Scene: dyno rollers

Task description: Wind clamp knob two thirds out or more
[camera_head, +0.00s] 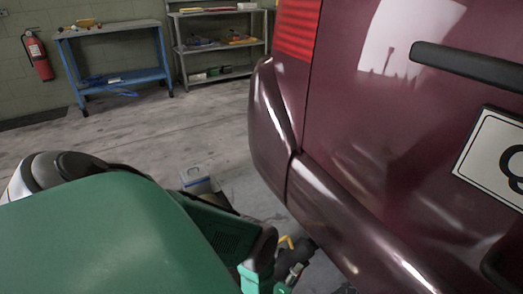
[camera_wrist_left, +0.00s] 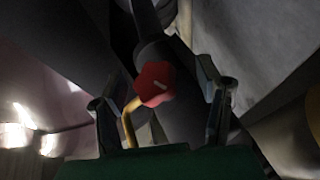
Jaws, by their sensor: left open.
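The red lobed clamp knob (camera_wrist_left: 155,84) shows near the middle of the left wrist view, with a pale mark on its face. A bent yellow rod (camera_wrist_left: 129,122) stands beside it, and a dark bar runs behind. My left gripper (camera_wrist_left: 160,100) is open, with one finger on each side of the knob; gaps show between the fingers and the knob. In the head view my left gripper (camera_head: 283,277) is low in the middle, beside the car's bumper, partly hidden by my green arm. The red knob cannot be made out there. My right gripper is in neither view.
The dark red car (camera_head: 390,130) fills the right side, its bumper (camera_head: 340,205) close to my left gripper. A blue workbench (camera_head: 120,80), shelves (camera_head: 222,47) and a fire extinguisher (camera_head: 38,57) stand at the back.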

